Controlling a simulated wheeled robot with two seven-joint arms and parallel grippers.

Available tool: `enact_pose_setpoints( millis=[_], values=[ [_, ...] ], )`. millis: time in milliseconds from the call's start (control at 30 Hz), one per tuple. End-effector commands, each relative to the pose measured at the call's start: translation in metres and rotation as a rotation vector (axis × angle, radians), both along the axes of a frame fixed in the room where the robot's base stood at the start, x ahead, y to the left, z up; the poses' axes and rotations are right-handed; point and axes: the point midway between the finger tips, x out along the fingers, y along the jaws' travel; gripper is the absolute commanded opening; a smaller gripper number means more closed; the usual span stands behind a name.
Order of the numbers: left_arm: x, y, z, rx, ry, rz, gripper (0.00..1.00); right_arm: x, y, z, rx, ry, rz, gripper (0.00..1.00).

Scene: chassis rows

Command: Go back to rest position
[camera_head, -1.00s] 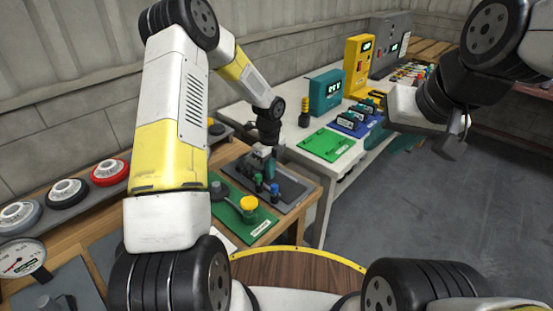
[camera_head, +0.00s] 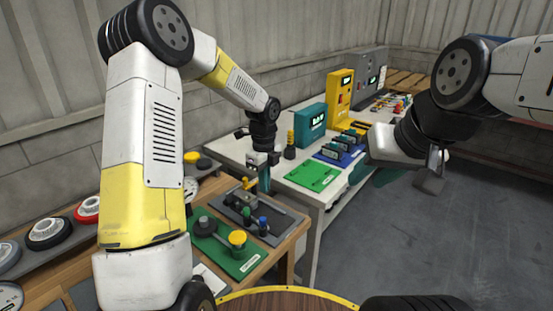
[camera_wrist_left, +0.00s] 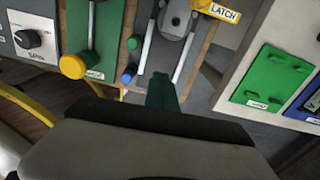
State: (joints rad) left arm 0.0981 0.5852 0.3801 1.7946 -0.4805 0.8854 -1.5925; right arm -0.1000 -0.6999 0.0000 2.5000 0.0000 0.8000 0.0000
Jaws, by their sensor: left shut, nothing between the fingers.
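My left gripper (camera_head: 264,184) is over the dark latch plate (camera_head: 284,222) on the wooden bench. Its green fingers are shut with nothing between them, and they also show in the wrist view (camera_wrist_left: 164,92). The latch has a yellow tag (camera_wrist_left: 216,11) reading LATCH, seen at the top of the wrist view, apart from the fingers. My right gripper (camera_head: 432,172) hangs at the right, over the floor beside the white table. It is seen side-on, so its finger opening is unclear.
A green plate (camera_head: 215,258) with a lever and yellow knob (camera_head: 237,238) lies in front of the latch plate. The white table (camera_head: 285,190) holds a teal box (camera_head: 311,119), a yellow box (camera_head: 340,92), and green and blue plates. Grey floor (camera_head: 400,240) is open at right.

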Motion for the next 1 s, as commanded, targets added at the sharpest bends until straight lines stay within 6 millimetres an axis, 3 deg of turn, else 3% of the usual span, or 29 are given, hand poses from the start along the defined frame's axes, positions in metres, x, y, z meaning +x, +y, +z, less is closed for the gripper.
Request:
enact_pose_setpoints(
  millis=[167,300,500,733,900,1000],
  values=[
    [-0.026,0.017,0.06,0.003,-0.078,0.275,0.0,0.0,0.0,0.0,0.0,0.0,0.0,0.36],
    [-0.062,0.033,0.11,-0.033,-0.15,0.584,0.0,0.0,0.0,0.0,0.0,0.0,0.0,0.36],
    [-0.12,0.051,0.165,-0.153,-0.229,1.034,0.0,0.0,0.0,0.0,0.0,0.0,0.0,0.36],
    [-0.193,0.063,0.201,-0.385,-0.245,1.54,0.0,0.0,0.0,0.0,0.0,0.0,0.0,0.36],
    [-0.235,0.066,0.21,-0.566,-0.191,1.833,0.0,0.0,0.0,0.0,0.0,0.0,0.0,0.36],
    [-0.249,0.065,0.212,-0.639,-0.154,1.94,0.0,0.0,0.0,0.0,0.0,0.0,0.0,0.36]
  ],
)
